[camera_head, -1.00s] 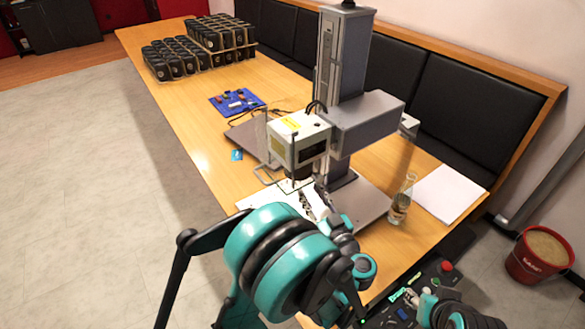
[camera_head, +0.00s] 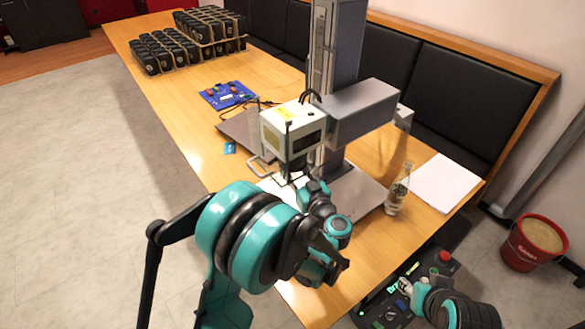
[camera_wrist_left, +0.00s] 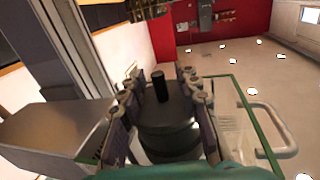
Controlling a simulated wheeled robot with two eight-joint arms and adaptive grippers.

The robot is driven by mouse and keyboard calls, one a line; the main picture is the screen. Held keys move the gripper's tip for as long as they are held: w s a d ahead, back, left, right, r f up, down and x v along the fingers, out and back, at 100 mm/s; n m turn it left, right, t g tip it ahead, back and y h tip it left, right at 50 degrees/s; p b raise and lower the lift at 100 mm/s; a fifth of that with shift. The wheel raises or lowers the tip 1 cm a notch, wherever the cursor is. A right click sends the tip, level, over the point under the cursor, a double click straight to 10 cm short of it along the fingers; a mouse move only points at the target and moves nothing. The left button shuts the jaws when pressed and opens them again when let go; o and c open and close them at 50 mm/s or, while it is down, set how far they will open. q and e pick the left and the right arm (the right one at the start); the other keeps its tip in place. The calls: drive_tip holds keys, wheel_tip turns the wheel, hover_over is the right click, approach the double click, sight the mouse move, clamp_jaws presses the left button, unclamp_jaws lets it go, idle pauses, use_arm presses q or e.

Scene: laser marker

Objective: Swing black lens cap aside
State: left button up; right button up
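The laser marker's pale head (camera_head: 292,128) is on a grey arm off a tall column. In the left wrist view, the black lens cap (camera_wrist_left: 165,115) is a dark round piece with an upright peg. My left gripper (camera_wrist_left: 158,82) is open, with one finger on each side of the cap; contact is unclear. In the head view, the left arm's wrist hides most of the gripper below the marker head. My right gripper (camera_head: 405,284) is low at the right, over a dark control panel, its fingers too small to read.
A clear bottle (camera_head: 398,190) and white paper (camera_head: 445,183) are right of the marker. A clear green-edged panel with a handle (camera_wrist_left: 270,120) is close to my left gripper. The control panel (camera_head: 440,272) has a red button. Black cups stand in racks at the far end.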

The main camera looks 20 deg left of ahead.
use_arm(q)
clamp_jaws()
drive_tip(key=shift+w+d+m+t+h+b, duration=0.1)
drive_tip(key=shift+w+m+t+h+b, duration=0.25)
drive_tip(key=shift+m+t+h, duration=0.55)
drive_tip(key=shift+w+m+t+h+b, duration=0.15)
drive_tip(key=shift+w+m+t+h, duration=0.45)
drive_tip(key=shift+h, duration=0.6)
drive_tip(key=shift+s, duration=0.15)
unclamp_jaws()
